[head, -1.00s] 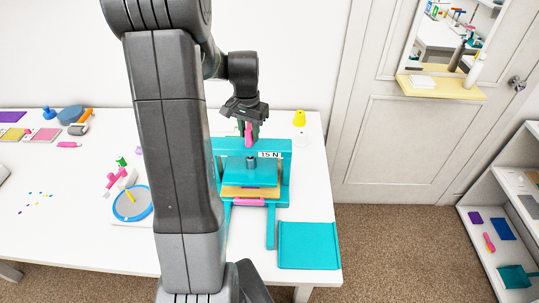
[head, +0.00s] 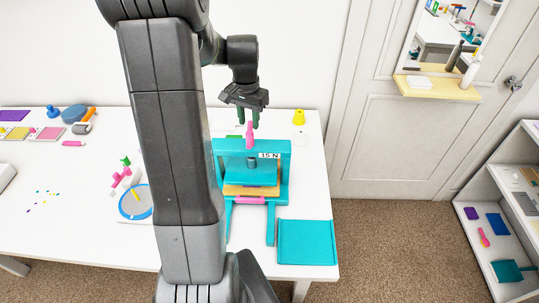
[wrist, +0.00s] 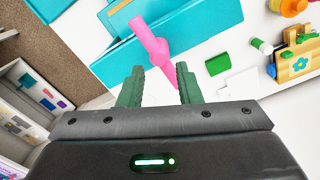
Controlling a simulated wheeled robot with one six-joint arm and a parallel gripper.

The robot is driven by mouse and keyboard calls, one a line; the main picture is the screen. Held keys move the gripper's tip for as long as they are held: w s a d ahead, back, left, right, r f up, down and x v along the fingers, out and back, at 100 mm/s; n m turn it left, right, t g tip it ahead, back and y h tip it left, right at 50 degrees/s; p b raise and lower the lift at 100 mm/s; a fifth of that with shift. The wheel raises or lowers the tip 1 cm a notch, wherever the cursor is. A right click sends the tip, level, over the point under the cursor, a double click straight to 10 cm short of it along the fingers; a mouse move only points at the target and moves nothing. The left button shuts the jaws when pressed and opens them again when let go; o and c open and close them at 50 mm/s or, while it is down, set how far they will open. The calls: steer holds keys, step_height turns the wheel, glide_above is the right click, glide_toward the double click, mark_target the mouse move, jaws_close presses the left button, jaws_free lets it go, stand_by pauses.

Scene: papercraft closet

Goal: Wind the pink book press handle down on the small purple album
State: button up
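The teal book press (head: 283,165) stands at the right end of the white table, with a "15 N" label on its crossbar. Its pink handle (head: 249,134) rises from the top; it also shows in the wrist view (wrist: 152,45). My gripper (head: 248,118) is just above the handle. In the wrist view its green fingers (wrist: 160,76) are apart and empty, with the handle beyond their tips. A tan board (head: 262,191) lies in the press beneath the teal plate, with a pink strip (head: 250,200) below it. I cannot make out the small purple album in the press.
A teal tray (head: 306,243) lies at the table's front right corner. A yellow piece (head: 299,118) stands behind the press. A round blue-rimmed dish (head: 136,202) is to the left. A white shelf unit (head: 500,180) stands far right, beyond open carpet.

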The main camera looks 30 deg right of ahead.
steer(key=shift+o, duration=0.8)
step_height(320, 180, up, 2)
steer(key=shift+r+p, duration=0.2)
steer(key=shift+p, duration=0.35)
step_height(320, 180, up, 4)
steer(key=shift+f, duration=0.2)
step_height(320, 180, down, 7)
steer(key=shift+b, duration=0.9)
steer(key=shift+f+b, duration=0.7)
steer(key=shift+f, duration=0.25)
steer(key=shift+r, duration=0.1)
